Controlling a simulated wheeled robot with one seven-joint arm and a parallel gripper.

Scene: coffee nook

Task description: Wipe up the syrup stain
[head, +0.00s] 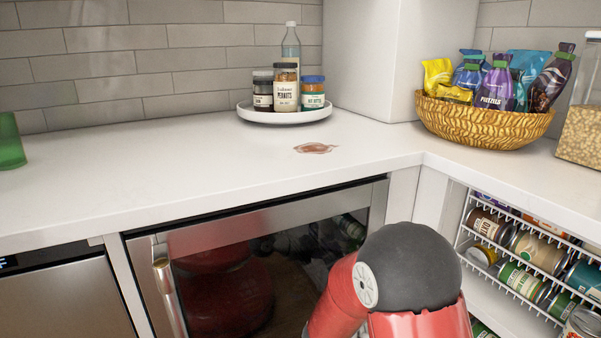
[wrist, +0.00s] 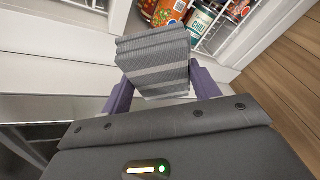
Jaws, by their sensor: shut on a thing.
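A reddish-brown syrup stain (head: 315,148) lies on the white countertop (head: 180,165), in front of the round white tray. In the wrist view my gripper (wrist: 160,90) is shut on a folded grey striped cloth (wrist: 155,58), held between its two purple fingers. The cloth is below and away from the stain, in front of the cabinets. In the head view only my red and black arm shows at the bottom; the gripper and cloth are hidden there.
A white round tray (head: 285,118) with jars and a bottle stands behind the stain. A wicker basket (head: 485,120) of snack bags and a clear container (head: 581,125) stand at right. A green object (head: 10,142) is far left. Open shelves of cans (head: 520,250) lie below right.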

